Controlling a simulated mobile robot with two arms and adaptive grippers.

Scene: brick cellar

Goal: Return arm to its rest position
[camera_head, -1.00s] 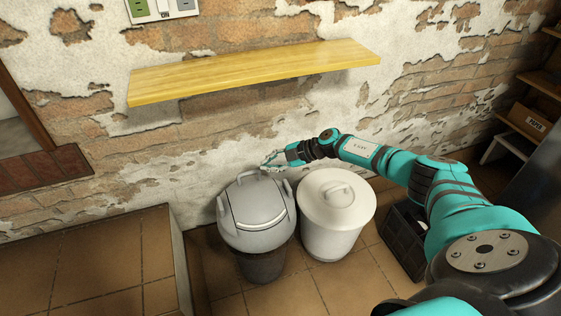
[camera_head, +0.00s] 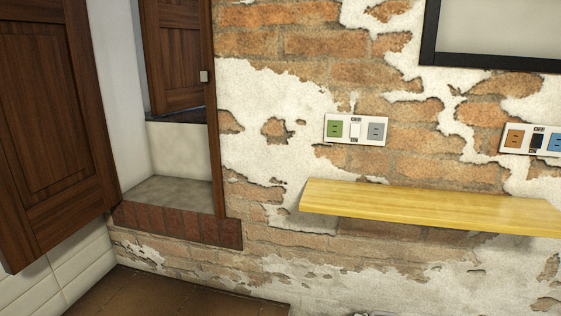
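Neither of my grippers nor any part of my arms shows in the head view now.
A yellow wooden shelf (camera_head: 430,208) juts from the brick wall at the right. Above it are a socket panel (camera_head: 356,129) and a second socket panel (camera_head: 533,139). A brown wooden shutter (camera_head: 50,120) hangs at the left by the window recess (camera_head: 172,193).

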